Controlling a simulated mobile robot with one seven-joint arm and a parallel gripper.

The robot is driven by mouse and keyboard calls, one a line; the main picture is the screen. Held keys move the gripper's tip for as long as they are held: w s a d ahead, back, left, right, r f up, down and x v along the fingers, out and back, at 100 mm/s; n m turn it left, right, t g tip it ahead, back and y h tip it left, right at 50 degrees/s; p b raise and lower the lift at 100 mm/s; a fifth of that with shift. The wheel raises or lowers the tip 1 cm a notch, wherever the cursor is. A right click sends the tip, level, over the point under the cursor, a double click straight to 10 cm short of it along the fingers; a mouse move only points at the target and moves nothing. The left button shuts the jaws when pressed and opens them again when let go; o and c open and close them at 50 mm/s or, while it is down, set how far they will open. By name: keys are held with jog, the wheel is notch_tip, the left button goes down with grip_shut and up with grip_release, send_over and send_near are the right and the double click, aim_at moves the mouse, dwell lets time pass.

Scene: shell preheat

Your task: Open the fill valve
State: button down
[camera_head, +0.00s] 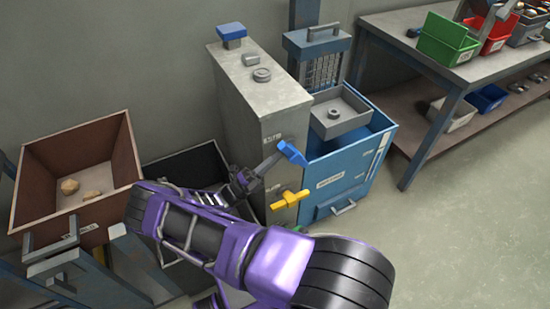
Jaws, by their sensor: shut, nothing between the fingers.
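A grey upright cabinet (240,108) stands in the middle of the head view. Two valve-like handles show on its front: a blue lever (292,153), tilted, and a yellow cross-shaped handle (290,200) lower down. I cannot tell from labels which one is the fill valve. My gripper (262,170) is shut and empty, in front of the cabinet, close to the left and below the blue lever. I cannot tell whether it touches the lever. My purple arm hides the lower front.
A blue bin (352,168) with a grey tray (338,112) stands right of the cabinet. A black bin (185,165) and a brown box (68,150) holding several tan lumps stand left. A workbench (400,32) with crates is at upper right. Floor at right is clear.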

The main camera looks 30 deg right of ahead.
aim_at(281, 149)
jog(key=r+y+p, duration=0.1)
jog(key=p, duration=0.1)
jog(key=d+r+y+p, duration=0.1)
jog(key=y+p, duration=0.1)
jog(key=r+y+p, duration=0.1)
jog(key=y, duration=0.1)
jog(key=shift+d+p, duration=0.3)
jog(key=shift+p, duration=0.1)
jog(key=shift+d, duration=0.15)
jog(key=shift+d+r, duration=0.15)
dwell(0.5)
